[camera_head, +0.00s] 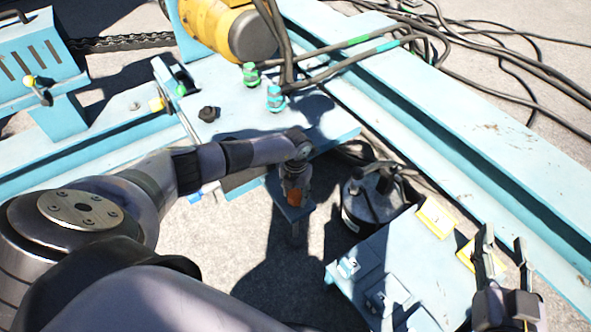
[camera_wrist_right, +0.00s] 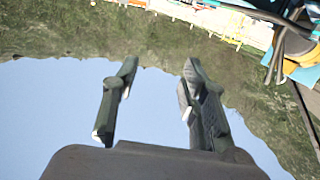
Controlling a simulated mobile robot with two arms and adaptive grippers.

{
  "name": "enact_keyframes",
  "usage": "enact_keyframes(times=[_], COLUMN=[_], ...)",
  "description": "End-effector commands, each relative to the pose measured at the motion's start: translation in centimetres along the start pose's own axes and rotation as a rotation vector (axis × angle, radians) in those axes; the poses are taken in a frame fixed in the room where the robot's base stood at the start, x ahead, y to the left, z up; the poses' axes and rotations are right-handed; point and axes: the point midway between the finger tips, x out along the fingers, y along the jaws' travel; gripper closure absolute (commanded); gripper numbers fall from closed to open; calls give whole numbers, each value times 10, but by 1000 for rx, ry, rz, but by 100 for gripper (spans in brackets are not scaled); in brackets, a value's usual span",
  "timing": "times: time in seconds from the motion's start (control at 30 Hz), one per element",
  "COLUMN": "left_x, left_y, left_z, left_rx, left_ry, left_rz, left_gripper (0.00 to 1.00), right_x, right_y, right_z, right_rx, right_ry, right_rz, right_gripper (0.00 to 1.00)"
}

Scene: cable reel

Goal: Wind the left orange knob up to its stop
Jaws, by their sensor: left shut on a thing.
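The left orange knob (camera_head: 295,197) shows in the head view below the end of my left arm, at a small blue bracket (camera_head: 291,211). My left gripper (camera_head: 294,182) points down and is shut on the knob, and its fingers hide part of it. The knob's turn angle and its stop cannot be made out. My right gripper (camera_head: 503,236) is at the lower right of the head view, open and empty. In the right wrist view its two fingers (camera_wrist_right: 160,68) stand apart with nothing between them.
A light blue box (camera_head: 365,255) with yellow labels lies between my grippers, beside a black round canister (camera_head: 372,203). A blue frame beam (camera_head: 470,130) runs along the right. Dark cables (camera_head: 480,60) lie at the back right. A yellow motor (camera_head: 212,25) stands at the top.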

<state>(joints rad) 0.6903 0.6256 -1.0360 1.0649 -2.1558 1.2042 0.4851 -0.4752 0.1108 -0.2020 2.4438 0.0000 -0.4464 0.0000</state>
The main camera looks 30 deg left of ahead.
Motion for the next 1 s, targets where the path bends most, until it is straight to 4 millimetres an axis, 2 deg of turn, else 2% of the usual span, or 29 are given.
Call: enact_keyframes(times=[0.2, 0.4, 0.63, 1.0], left_x=[-3, -2, -1, 0], left_y=[0, 0, 1, 1], left_z=[0, 1, 1, 1], left_rx=[-166, -273, -338, -354], left_ry=[-1, -2, -2, -3], left_rz=[1, 0, 1, 0], left_gripper=[84, 84, 84, 84], right_x=[-19, -42, -59, -64], right_y=[8, 14, 16, 17], right_z=[55, 89, 108, 114], right_rx=[-3, -2, 0, 0], right_ry=[-319, -523, -645, -676], right_rz=[19, 32, 39, 41], right_gripper=[60, 60, 60, 60])
